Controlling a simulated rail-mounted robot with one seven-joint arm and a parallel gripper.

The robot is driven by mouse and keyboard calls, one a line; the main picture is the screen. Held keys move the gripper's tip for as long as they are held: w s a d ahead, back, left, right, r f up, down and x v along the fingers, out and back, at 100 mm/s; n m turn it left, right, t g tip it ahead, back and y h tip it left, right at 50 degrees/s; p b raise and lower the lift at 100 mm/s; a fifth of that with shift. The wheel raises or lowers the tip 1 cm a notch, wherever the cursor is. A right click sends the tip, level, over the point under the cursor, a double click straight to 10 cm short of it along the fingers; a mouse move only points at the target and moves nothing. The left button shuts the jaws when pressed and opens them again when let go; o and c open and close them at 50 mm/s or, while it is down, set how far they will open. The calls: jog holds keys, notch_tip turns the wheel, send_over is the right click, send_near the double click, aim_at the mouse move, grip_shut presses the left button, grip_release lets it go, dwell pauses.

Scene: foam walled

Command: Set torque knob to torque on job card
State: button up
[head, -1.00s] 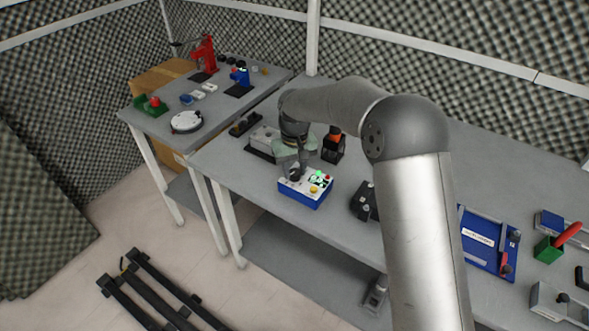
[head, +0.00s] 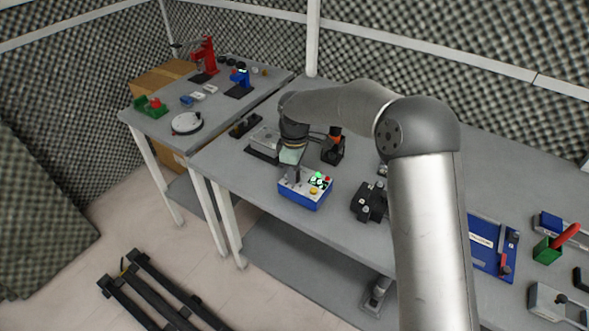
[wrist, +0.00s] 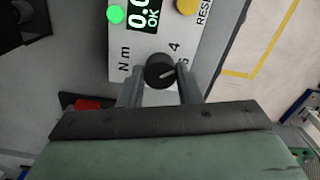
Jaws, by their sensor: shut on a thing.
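A blue and white torque tester box (head: 305,190) sits near the front edge of the bench. In the wrist view its white panel (wrist: 125,73) shows "N m", "OK", a lit green lamp (wrist: 115,14), a yellow button (wrist: 187,6) and part of a display (wrist: 146,14). The black torque knob (wrist: 160,71) has a light pointer line that points right and slightly up, below the figure 4. My gripper (wrist: 160,88) is shut on the knob, one finger on each side. No job card can be read in these frames.
A black device (head: 369,202) stands right of the box, and a grey block (head: 265,140) and an orange-topped holder (head: 334,146) stand behind. A blue board (head: 492,243) lies at the right. Bench room around the box's front is narrow.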

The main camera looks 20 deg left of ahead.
jog(key=n+p, duration=0.1)
jog(key=n, duration=0.4)
jog(key=shift+r+n, duration=0.1)
jog(key=shift+n, duration=0.3)
dwell(0.4)
jog(key=o, duration=1)
notch_tip(320, 180, up, 17)
jog(key=shift+r+b, duration=0.2)
jog(key=shift+b, duration=0.35)
